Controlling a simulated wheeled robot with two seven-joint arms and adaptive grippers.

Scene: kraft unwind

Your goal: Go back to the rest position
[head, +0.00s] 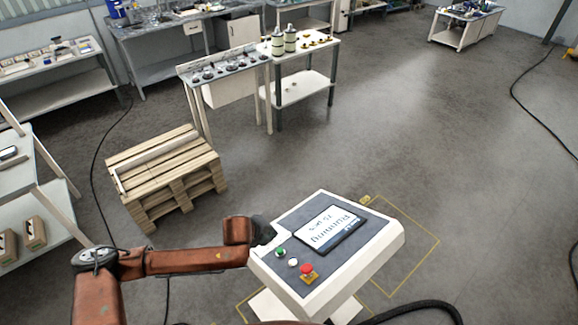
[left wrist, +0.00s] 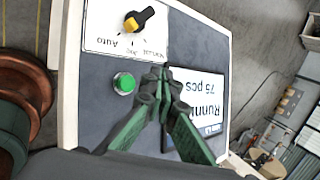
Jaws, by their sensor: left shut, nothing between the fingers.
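A control console (head: 385,247) with a white rim and grey panel stands in front of me. On the panel are a green button (head: 281,252), a white button (head: 293,263) and a red emergency stop (head: 307,269). My left gripper (head: 266,232) is over the console's left edge. In the left wrist view its green fingers (left wrist: 160,80) are shut and empty, between the green button (left wrist: 124,83) and the screen (left wrist: 205,97). A black-and-yellow selector knob (left wrist: 139,18) sits above them. My right gripper is not in view.
A wooden pallet (head: 165,170) lies on the floor at left. A white shelf (head: 45,215) stands at the far left. Work tables (head: 220,75) stand at the back. A black cable (head: 420,308) runs at the console's foot. The floor to the right is mostly open.

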